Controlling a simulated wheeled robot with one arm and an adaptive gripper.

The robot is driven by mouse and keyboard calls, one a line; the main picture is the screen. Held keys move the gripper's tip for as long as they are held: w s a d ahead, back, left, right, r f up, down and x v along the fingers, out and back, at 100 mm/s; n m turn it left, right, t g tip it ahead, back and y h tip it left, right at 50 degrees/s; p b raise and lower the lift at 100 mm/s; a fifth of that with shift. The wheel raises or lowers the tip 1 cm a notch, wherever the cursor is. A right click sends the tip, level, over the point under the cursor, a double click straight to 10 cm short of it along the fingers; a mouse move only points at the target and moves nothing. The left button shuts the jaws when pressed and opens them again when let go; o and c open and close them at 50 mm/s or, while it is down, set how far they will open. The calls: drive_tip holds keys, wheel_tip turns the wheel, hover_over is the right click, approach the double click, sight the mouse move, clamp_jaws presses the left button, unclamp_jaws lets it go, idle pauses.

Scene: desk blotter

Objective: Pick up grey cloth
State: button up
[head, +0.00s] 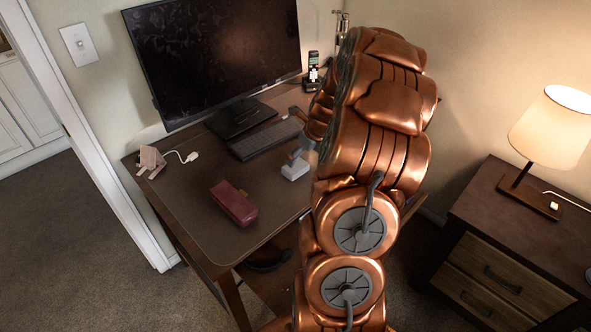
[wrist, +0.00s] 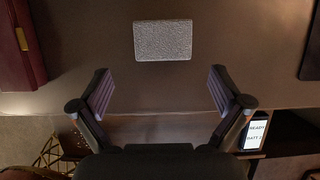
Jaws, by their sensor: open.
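The grey cloth (wrist: 163,40) is a small, pale grey, textured rectangle lying on the brown desk top in the wrist view. It looks folded. In the head view it appears as a small whitish block (head: 295,169) beside my arm. My gripper (wrist: 160,89) is open and empty, its two fingers spread wide. In the wrist view the cloth lies ahead of the fingertips, roughly centred between them, and apart from them. In the head view my copper arm hides most of the gripper.
A maroon case (head: 233,203) lies left of the cloth; it also shows in the wrist view (wrist: 20,45). A keyboard (head: 265,139) and monitor (head: 215,50) stand behind. A lit device (wrist: 255,130) sits low right in the wrist view. The desk around the cloth is clear.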

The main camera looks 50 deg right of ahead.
sight(296, 166)
drive_tip(key=shift+p+x, duration=0.35)
drive_tip(key=shift+x, duration=1.05)
drive_tip(key=shift+w+d+f+p, duration=0.2)
drive_tip(key=shift+w+f+p, duration=0.35)
drive_tip(key=shift+f, duration=0.3)
drive_tip(key=shift+x, duration=1.45)
drive_tip(key=c, duration=0.7)
drive_tip(key=shift+d+r+b, duration=0.1)
drive_tip(key=shift+r+b, duration=0.35)
drive_tip(key=shift+r, duration=1.3)
drive_tip(key=s+a+b, duration=0.1)
drive_tip(key=s+a, duration=0.2)
drive_tip(key=a, duration=0.1)
drive_tip(key=s+a+r+b, duration=0.1)
drive_tip(key=s+a, duration=0.3)
drive_tip(key=s+a+b, duration=0.1)
drive_tip(key=s+a, duration=0.2)
drive_tip(key=a, duration=0.1)
drive_tip(key=shift+s+r, duration=0.25)
